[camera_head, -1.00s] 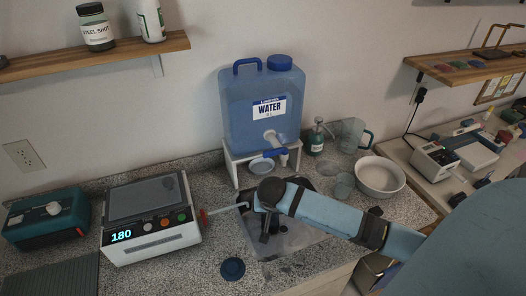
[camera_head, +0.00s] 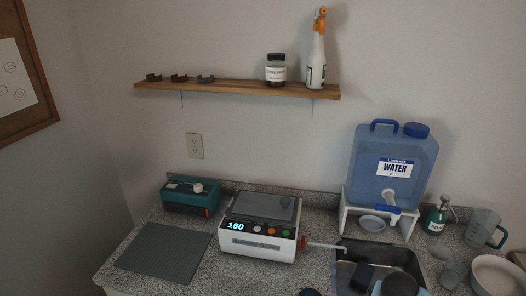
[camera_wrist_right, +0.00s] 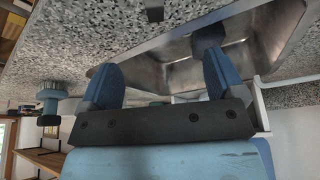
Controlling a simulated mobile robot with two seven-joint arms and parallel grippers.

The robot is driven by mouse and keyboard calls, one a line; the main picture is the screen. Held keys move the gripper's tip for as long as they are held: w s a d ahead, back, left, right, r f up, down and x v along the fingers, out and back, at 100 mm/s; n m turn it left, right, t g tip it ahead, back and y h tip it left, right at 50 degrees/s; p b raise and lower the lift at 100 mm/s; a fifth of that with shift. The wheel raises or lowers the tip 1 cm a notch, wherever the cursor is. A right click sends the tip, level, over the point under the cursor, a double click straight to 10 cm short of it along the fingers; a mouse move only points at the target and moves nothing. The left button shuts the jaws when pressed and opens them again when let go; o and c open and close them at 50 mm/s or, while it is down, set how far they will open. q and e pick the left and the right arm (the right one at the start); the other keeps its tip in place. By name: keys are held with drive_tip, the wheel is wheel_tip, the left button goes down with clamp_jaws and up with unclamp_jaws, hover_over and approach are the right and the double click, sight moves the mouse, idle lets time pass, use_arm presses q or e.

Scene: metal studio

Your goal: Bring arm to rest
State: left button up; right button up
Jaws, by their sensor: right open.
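My right gripper shows in the right wrist view (camera_wrist_right: 160,78), with its two blue fingers wide apart and nothing between them. A grey metal sink basin (camera_wrist_right: 180,75) lies beyond the fingers in that view. In the head view, dark rounded shapes show at the bottom edge over the sink (camera_head: 345,273); they look like part of my arm, but the fingers cannot be made out there. My left gripper is not in view.
A blue water jug (camera_head: 393,165) stands on a white stand (camera_head: 347,205). Cups and a white bowl (camera_head: 497,275) are at right. A ribbed mat (camera_head: 163,252) lies left.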

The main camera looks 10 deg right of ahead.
drive_tip(key=shift+n+y, duration=0.4)
drive_tip(key=shift+n, duration=0.2)
drive_tip(key=s, duration=0.1)
drive_tip(key=s+a, duration=0.1)
drive_tip(key=s, duration=0.1)
drive_tip(key=s+a, duration=0.1)
drive_tip(key=shift+s+a+f, duration=0.1)
drive_tip(key=shift+s+a, duration=0.1)
drive_tip(key=shift+a, duration=0.05)
drive_tip(key=s+a+r+n+y, duration=0.1)
drive_tip(key=s+a+r+n, duration=0.25)
drive_tip(key=s, duration=0.55)
drive_tip(key=s+a+r+n+y, duration=0.1)
drive_tip(key=s+a+r+n, duration=0.3)
drive_tip(key=s, duration=0.6)
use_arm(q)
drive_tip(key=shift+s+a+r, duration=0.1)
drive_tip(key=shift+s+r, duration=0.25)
use_arm(e)
drive_tip(key=w+a+f+n+t+y, duration=0.1)
drive_tip(key=w+a+f+t, duration=0.2)
drive_tip(key=f, duration=0.3)
drive_tip(key=w+a+f+n+t+y, duration=0.1)
drive_tip(key=w+a+f+t+y, duration=0.1)
drive_tip(key=f, duration=0.5)
drive_tip(key=shift+w+a+f+t, duration=0.3)
drive_tip(key=shift+w+a+t, duration=0.25)
drive_tip(key=shift+a+t, duration=0.65)
